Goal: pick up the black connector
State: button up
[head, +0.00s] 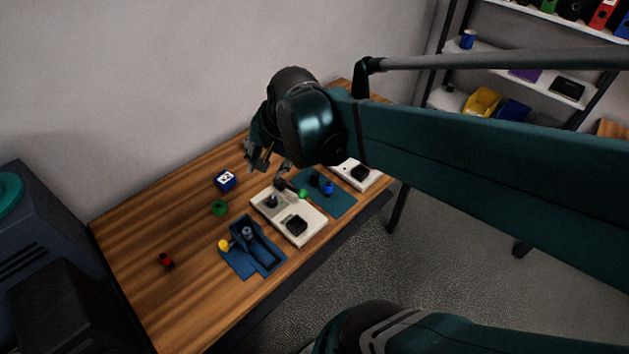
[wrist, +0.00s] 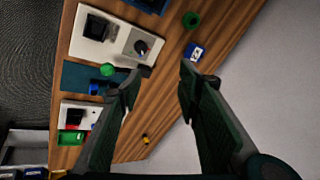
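My gripper (head: 270,163) hangs above the wooden table, its two fingers spread wide with nothing between them; it also shows in the wrist view (wrist: 160,75). A small black piece (head: 281,184), which looks like the black connector, lies by the far edge of the nearer white box, below the fingers. In the wrist view this dark piece (wrist: 145,71) sits close to the left fingertip, which is beside or partly over it. I cannot tell whether they touch. Its exact shape is unclear.
The nearer white box (head: 268,212) carries a black square and a grey knob. A green piece (head: 302,193) and blue mat (head: 341,204) lie beside it. A blue numbered cube (head: 225,180) and green ring (head: 219,207) are left. Table (head: 190,295) has free room at front left.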

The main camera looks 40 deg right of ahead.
jog(key=d+f+m+b, duration=0.1)
jog(key=d+f+m, duration=0.4)
jog(key=d+m, duration=0.35)
jog(key=m+t+y+b, duration=0.3)
jog(key=m+y+b, duration=0.15)
jog(key=m, duration=0.25)
send_over(317, 174)
jog(key=s+a, duration=0.3)
jog(key=s, duration=0.1)
notch_tip(317, 174, down, 10)
jog(key=shift+s+d+f+m+t+b, duration=0.2)
jog(key=shift+d+f+m+t+b, duration=0.15)
jog(key=shift+d+m+t, duration=0.15)
jog(key=shift+s+d+f+m+t+b, duration=0.2)
jog(key=shift+d+m+t+b, duration=0.15)
jog(key=shift+m+t, duration=0.1)
jog(key=shift+s+d+f+m+t+b, duration=0.35)
jog(key=shift+s+d+m+t+b, duration=0.15)
jog(key=shift+s+d+m+t, duration=0.3)
jog(key=shift+s+d+r+m+t+h+b, duration=0.1)
jog(key=shift+s+d+m+t+h+b, duration=0.15)
jog(key=shift+s+d+m+t+b, duration=0.5)
jog(key=shift+s, duration=0.2)
jog(key=shift+x, duration=1.2)
jog(key=shift+w, duration=0.1)
